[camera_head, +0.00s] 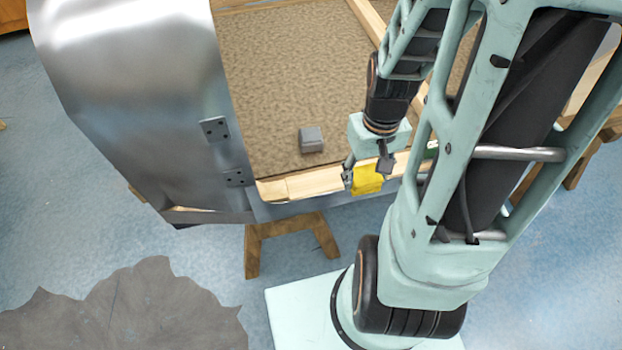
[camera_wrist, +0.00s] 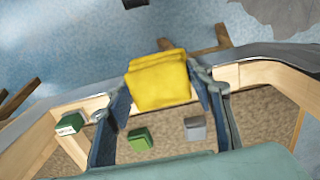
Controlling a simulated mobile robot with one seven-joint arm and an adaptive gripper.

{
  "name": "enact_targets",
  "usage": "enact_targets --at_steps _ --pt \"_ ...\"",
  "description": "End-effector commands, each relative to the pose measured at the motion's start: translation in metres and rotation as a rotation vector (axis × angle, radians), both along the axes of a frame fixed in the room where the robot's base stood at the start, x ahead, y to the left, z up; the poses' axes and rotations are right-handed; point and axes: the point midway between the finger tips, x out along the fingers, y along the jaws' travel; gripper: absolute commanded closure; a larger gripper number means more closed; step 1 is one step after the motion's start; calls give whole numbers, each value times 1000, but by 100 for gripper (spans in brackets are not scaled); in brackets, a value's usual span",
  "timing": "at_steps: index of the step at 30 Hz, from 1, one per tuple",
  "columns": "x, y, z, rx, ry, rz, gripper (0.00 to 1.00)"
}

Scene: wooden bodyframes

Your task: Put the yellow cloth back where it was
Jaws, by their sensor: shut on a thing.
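The yellow cloth (camera_head: 367,180) looks like a folded block. My gripper (camera_head: 366,176) is shut on it, one finger on each side, at the near wooden edge of the frame. In the wrist view the cloth (camera_wrist: 159,80) sits between my fingertips (camera_wrist: 160,88) and overlaps the wooden rail. I cannot tell whether it touches the rail or hangs above it.
A grey block (camera_head: 311,139) lies on the brown panel (camera_head: 290,70) inside the wooden frame. The wrist view also shows a green block (camera_wrist: 141,139) on the panel and a dark green one (camera_wrist: 69,123) at the rail. A curved metal sheet (camera_head: 140,90) stands at left.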

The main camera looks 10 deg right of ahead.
Motion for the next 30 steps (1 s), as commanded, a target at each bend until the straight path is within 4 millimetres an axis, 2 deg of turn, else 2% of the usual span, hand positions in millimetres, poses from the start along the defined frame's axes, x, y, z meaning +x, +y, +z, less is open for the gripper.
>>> enact_targets --at_steps 3,11,18,26,30 --pt "19 15 -17 0 -1 9 74" --pt "70 56 -47 1 -1 7 74" --pt "90 71 -81 1 1 2 74" --pt "99 78 -90 0 0 1 74" --pt "106 83 -102 0 0 3 74"
